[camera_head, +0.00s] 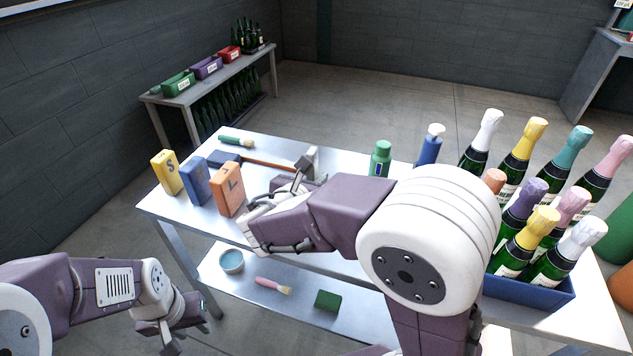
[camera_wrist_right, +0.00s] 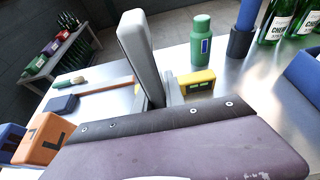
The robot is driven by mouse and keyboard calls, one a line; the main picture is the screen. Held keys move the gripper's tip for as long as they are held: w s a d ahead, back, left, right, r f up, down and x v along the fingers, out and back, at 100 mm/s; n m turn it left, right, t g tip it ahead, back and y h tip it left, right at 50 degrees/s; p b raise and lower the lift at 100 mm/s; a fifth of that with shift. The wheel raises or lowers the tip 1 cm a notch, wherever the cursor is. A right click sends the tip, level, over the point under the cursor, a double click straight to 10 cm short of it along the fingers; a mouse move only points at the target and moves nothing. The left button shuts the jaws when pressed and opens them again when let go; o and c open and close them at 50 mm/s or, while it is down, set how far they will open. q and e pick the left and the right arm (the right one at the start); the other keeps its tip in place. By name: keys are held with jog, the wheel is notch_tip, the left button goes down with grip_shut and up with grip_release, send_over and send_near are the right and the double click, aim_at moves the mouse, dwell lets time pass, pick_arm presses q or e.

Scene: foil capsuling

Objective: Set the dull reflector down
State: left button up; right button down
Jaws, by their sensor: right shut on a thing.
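A plain pale-grey slab, which I take to be the dull reflector (camera_wrist_right: 138,48), stands up tilted in my right gripper (camera_wrist_right: 160,95) in the wrist view. In the head view the grey slab (camera_head: 313,157) shows just past my right gripper (camera_head: 299,180), over the far part of the metal table (camera_head: 270,150). My right gripper is shut on it. I cannot tell whether its lower end touches the table. My left gripper (camera_head: 172,328) hangs low at the left, away from the tabletop; its jaws are too unclear to read.
Yellow, blue and orange blocks (camera_head: 228,197) stand at the left. A green bottle (camera_head: 380,158) and a yellow device (camera_wrist_right: 200,83) are to the right, then a blue crate (camera_head: 530,292) of foil-topped bottles.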

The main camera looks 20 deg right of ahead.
jog(key=shift+s, duration=0.1)
jog(key=shift+f, duration=0.1)
jog(key=c, duration=1.4)
grip_release()
jog(key=p+v, duration=0.2)
jog(key=v, duration=1)
jog(key=shift+p, duration=0.3)
